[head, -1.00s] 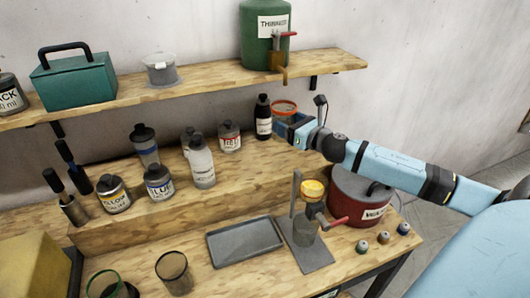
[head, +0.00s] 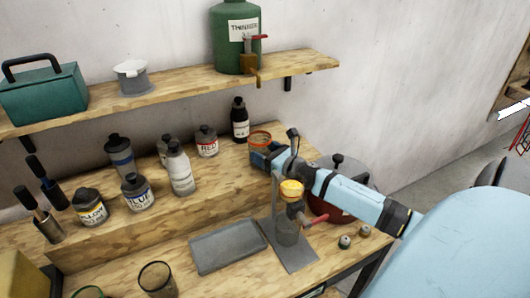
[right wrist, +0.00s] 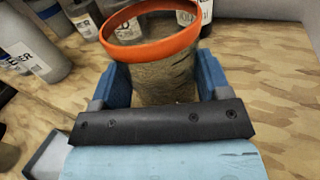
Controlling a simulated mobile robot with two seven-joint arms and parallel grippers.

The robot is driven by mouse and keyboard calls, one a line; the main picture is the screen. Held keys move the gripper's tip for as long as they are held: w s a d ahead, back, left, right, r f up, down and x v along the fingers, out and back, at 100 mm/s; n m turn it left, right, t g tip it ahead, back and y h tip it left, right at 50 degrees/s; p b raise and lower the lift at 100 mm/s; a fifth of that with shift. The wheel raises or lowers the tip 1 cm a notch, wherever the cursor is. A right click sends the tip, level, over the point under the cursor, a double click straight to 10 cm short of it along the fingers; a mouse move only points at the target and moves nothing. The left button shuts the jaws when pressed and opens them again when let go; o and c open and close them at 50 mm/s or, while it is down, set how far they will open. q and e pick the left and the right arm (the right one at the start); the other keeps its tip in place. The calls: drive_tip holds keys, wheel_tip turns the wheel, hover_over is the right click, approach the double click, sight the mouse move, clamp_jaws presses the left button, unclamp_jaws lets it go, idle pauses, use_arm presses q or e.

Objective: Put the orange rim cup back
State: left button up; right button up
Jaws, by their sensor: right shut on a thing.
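The orange rim cup (head: 260,138) is a clear cup with an orange band at its top. It is upright at the right end of the raised wooden step (head: 230,177). In the right wrist view the cup (right wrist: 152,75) stands between the two blue fingers of my right gripper (right wrist: 160,85), which is shut on it. My right gripper (head: 262,155) reaches it from the right in the head view. Whether the cup's base touches the step is hidden. My left gripper is not in view.
Behind the cup stands a dark bottle (head: 240,119), with a red-label jar (head: 207,142) and other bottles to the left. A shelf (head: 180,87) runs above.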

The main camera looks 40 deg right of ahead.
drive_tip(key=shift+f, duration=0.15)
drive_tip(key=o, duration=0.9)
drive_tip(key=shift+o, duration=0.2)
drive_tip(key=shift+r, duration=0.25)
drive_tip(key=s+d+b, duration=0.1)
drive_tip(key=s+b, duration=0.1)
drive_tip(key=s, duration=1)
